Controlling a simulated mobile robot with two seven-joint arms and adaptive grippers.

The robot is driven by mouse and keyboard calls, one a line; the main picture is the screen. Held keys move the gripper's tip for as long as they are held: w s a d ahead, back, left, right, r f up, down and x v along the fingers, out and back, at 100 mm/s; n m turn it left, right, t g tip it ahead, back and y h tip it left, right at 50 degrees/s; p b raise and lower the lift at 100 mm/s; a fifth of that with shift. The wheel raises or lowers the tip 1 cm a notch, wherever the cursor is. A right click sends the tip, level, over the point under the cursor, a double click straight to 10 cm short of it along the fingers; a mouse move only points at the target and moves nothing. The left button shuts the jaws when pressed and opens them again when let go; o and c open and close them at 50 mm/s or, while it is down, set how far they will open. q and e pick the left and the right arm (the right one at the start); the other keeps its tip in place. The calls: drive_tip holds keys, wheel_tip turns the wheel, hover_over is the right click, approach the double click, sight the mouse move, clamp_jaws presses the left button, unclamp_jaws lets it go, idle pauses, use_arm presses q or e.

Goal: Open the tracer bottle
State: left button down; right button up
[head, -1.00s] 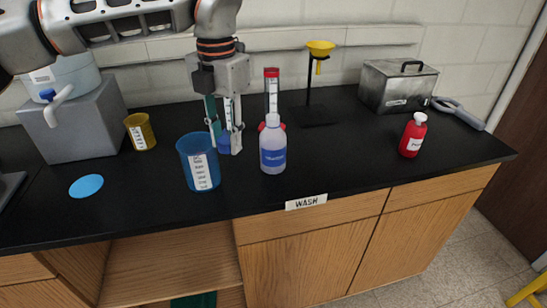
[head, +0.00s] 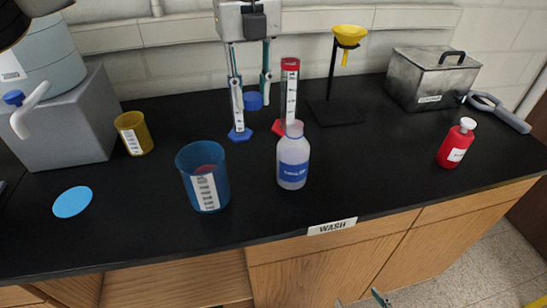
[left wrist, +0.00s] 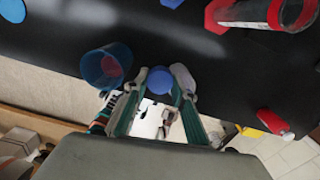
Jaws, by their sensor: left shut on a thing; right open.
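The tracer bottle (head: 293,172) is a translucent white bottle with a blue label, upright on the black bench in the head view. Its neck shows pale, with no coloured cap on it. My left gripper (head: 253,104) is behind and to the left of the bottle, apart from it, pointing down. It is shut on a blue cap (head: 253,101), which also shows between the fingertips in the left wrist view (left wrist: 161,81). Only the fingertips of my right gripper (head: 361,299) show at the bottom edge of the head view, apart and empty, below the bench front.
A blue beaker (head: 187,168) stands left of the bottle. A red-topped cylinder (head: 291,88) stands close behind it; a blue-based cylinder (head: 239,134) is partly hidden by my left finger. A yellow funnel stand (head: 332,75), a metal box (head: 425,80) and a red bottle (head: 456,146) are to the right.

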sight(257, 171)
use_arm(q)
wheel_tip(257, 171, down, 18)
drive_tip(key=shift+s+f+p, duration=0.15)
drive_tip(key=shift+f+p, duration=0.1)
drive_tip(key=shift+p, duration=0.25)
drive_tip(key=shift+f, duration=0.2)
drive_tip(key=c, duration=1.6)
unclamp_jaws()
drive_tip(key=shift+c, duration=0.2)
drive_tip(key=shift+r, duration=0.1)
wheel_tip(257, 171, up, 12)
drive_tip(key=b, duration=0.1)
